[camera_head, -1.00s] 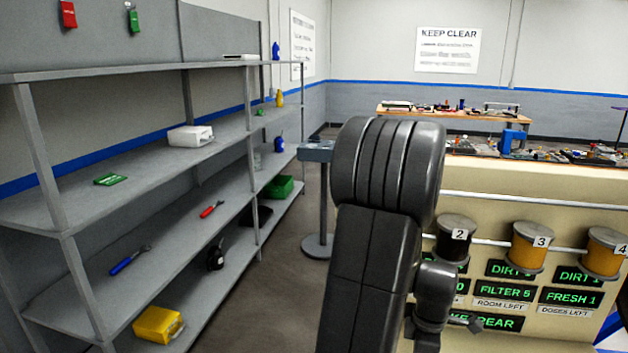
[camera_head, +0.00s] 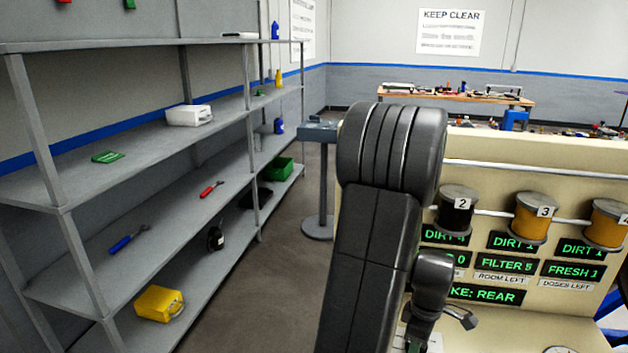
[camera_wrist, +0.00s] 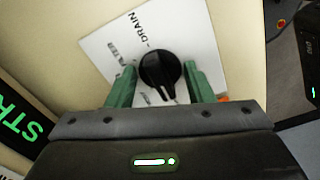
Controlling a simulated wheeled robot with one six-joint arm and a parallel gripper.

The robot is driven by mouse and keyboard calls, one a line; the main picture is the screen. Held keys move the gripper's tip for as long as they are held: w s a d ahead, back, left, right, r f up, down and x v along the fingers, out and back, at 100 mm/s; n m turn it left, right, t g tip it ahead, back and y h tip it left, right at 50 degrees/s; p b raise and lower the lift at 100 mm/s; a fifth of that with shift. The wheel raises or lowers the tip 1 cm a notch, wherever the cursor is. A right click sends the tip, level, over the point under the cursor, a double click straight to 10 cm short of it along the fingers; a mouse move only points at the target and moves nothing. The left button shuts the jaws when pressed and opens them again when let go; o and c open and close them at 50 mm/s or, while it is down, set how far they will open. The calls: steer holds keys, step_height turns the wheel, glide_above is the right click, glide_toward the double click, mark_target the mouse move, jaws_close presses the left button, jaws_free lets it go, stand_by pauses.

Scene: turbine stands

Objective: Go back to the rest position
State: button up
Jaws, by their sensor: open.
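In the wrist view my gripper (camera_wrist: 160,88) is open, with its two green fingers on either side of a black rotary knob (camera_wrist: 161,70). The knob sits on a white label plate (camera_wrist: 128,38) marked DRAIN, on a cream panel. I cannot tell whether the fingers touch the knob.
A grey shelf rack (camera_head: 140,138) with tools and boxes stands at the left. A grey pedestal (camera_head: 319,180) stands behind my arm. Numbered spools, such as spool 3 (camera_head: 530,218), and green displays (camera_head: 505,266) are on the panel. Floor between rack and arm is clear.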

steer(key=shift+m, duration=0.9)
